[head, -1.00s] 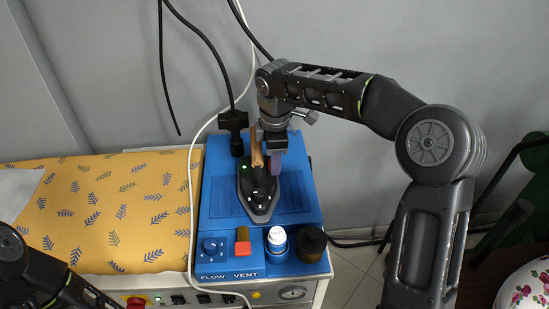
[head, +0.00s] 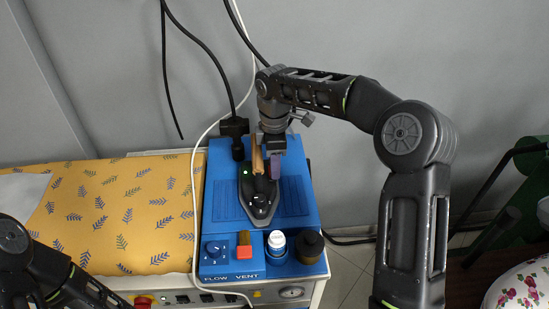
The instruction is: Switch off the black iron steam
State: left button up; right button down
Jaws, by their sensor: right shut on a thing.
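The black iron (head: 261,204) with a tan handle (head: 257,156) rests on the blue top of the steam station (head: 297,200), its tip toward me. My right gripper (head: 267,164) reaches down from behind and is shut on the iron at its handle; its fingers partly hide the handle and the iron's rear.
A white-capped bottle (head: 277,243) and a dark round cap (head: 309,245) stand at the station's front right. A yellow patterned ironing board (head: 130,213) lies to the left. A white hose (head: 195,165) and black cables (head: 205,55) hang behind. A red knob (head: 143,301) is below the board.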

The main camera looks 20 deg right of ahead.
jog(key=c, duration=0.9)
grip_release()
jog(key=shift+r, duration=0.45)
notch_tip(320, 180, up, 4)
jog(key=shift+w+f+b, duration=0.1)
jog(key=shift+b, duration=0.25)
notch_tip(320, 180, up, 3)
jog(key=shift+r+p, duration=0.1)
jog(key=shift+p, duration=0.8)
